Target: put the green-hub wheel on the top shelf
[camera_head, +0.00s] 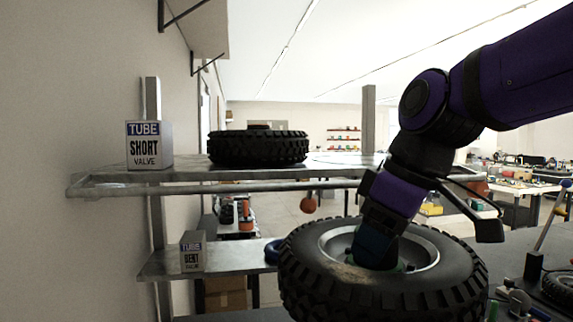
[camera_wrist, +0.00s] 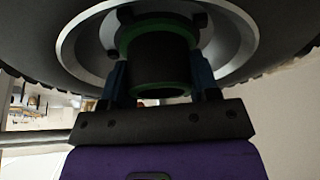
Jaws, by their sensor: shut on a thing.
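The green-hub wheel (camera_head: 300,275) is a black knobby tyre with a silver rim, and it hangs from my gripper (camera_head: 376,245) at the lower right of the head view. In the wrist view the wheel's hub (camera_wrist: 158,60) has green rings and sits between the two blue fingers of my gripper (camera_wrist: 160,82). The gripper is shut on the hub. The top shelf (camera_head: 350,168) is a metal board to the left of and behind the wheel. The wheel appears lower than that shelf and apart from it; its underside is hidden.
Another tyre (camera_head: 258,147) lies flat on the top shelf, with a "TUBE SHORT VALVE" box (camera_head: 149,146) at its left. The shelf looks free right of that tyre. The lower shelf (camera_head: 225,264) holds a "BENT VALVE" box (camera_head: 192,252) and a blue ring (camera_head: 272,251). A post (camera_head: 368,120) rises behind.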

